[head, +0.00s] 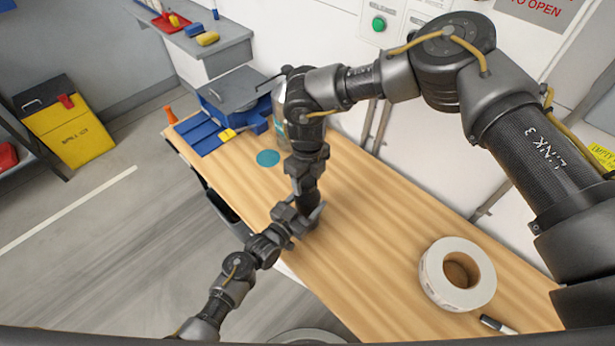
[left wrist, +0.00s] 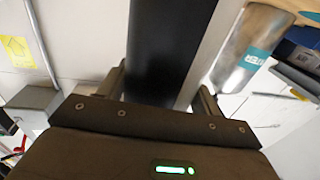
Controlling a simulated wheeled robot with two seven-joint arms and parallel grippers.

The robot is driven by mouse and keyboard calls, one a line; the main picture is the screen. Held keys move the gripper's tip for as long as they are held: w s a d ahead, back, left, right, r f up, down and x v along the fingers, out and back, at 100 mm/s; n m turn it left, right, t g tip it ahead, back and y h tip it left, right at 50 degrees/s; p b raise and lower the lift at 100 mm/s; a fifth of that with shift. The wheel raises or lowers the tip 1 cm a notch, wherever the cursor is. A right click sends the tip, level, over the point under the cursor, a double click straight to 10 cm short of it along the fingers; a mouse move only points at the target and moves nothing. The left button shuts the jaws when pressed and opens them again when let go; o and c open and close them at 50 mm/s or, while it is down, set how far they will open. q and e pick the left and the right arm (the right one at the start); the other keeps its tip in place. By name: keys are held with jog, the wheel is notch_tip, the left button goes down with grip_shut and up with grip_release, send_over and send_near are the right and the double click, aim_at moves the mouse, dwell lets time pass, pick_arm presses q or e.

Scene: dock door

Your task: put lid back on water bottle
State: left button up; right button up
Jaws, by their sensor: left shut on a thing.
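The water bottle (head: 280,112), grey with a teal label, stands at the far end of the wooden bench, mostly hidden behind my right arm. It also shows in the left wrist view (left wrist: 248,45), top right, apart from my left jaws. My left gripper (head: 287,224) meets my right gripper (head: 303,205) above the bench's near edge. In the left wrist view my left gripper (left wrist: 162,92) is shut on a dark object (left wrist: 158,50) that fills its jaws. I cannot tell if this is the lid. The right fingertips overlap the left hand, so their opening is unclear.
A teal disc (head: 268,158) lies on the bench (head: 365,240) near the bottle. A blue tray (head: 198,133) is at the far left end. A white tape roll (head: 457,274) and a marker (head: 498,325) lie at the near right. The bench middle is clear.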

jog(key=c, duration=0.8)
jog(key=shift+o, duration=0.2)
jog(key=m, duration=0.5)
jog(key=shift+a, duration=0.1)
jog(key=m, duration=0.6)
jog(key=shift+m, duration=0.4)
jog(key=o, duration=1.2)
jog(key=shift+c, duration=0.2)
jog(key=shift+r, duration=0.1)
notch_tip(320, 180, up, 12)
pick_arm(q)
jog(key=o, duration=2)
jog(key=shift+c, duration=0.2)
